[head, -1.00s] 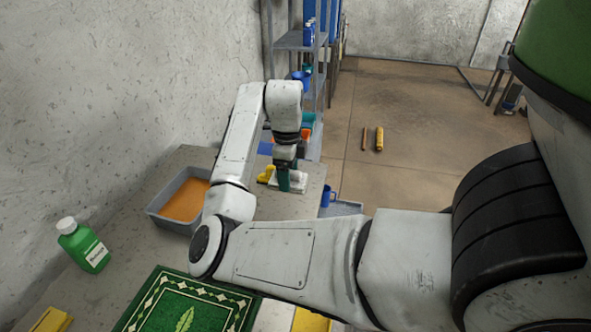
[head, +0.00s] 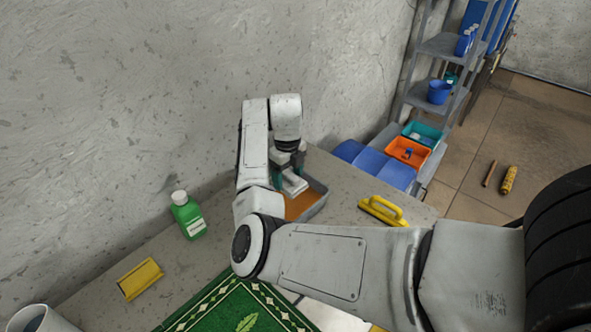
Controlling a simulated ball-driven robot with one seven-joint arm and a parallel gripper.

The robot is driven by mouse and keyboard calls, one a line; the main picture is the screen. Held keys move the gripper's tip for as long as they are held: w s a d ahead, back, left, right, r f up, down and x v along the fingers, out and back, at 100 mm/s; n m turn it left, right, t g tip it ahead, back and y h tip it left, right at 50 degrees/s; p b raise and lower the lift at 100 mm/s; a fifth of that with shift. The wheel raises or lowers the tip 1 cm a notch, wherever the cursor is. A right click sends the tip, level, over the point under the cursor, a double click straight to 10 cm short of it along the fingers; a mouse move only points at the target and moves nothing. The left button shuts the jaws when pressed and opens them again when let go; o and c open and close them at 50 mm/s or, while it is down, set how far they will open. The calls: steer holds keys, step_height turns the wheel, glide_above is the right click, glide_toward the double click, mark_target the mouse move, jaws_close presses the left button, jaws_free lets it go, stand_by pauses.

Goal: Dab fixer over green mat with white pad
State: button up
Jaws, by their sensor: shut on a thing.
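My gripper (head: 288,178) is shut on the white pad (head: 295,187) and holds it at the grey tray of orange liquid (head: 304,205). The pad is over or in the liquid; I cannot tell whether it touches. My gripper and arm hide part of the tray. The green mat (head: 238,300), with a cream patterned border and a leaf motif, lies on the table at the bottom of the head view, partly cut off. A green bottle (head: 188,217) with a white cap stands upright to the left of my arm; its label is too small to read.
A yellow block (head: 140,280) and a white container (head: 40,319) are at the left. The wall runs behind the table. Shelves and orange (head: 408,152) and blue bins stand beyond it.

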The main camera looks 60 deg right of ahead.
steer(key=shift+f+b, duration=2.5)
steer(key=shift+f, duration=2.15)
steer(key=shift+r, duration=0.15)
step_height(320, 180, up, 7)
steer(key=p, duration=0.5)
steer(key=shift+r, duration=1.3)
steer(key=shift+s, duration=0.1)
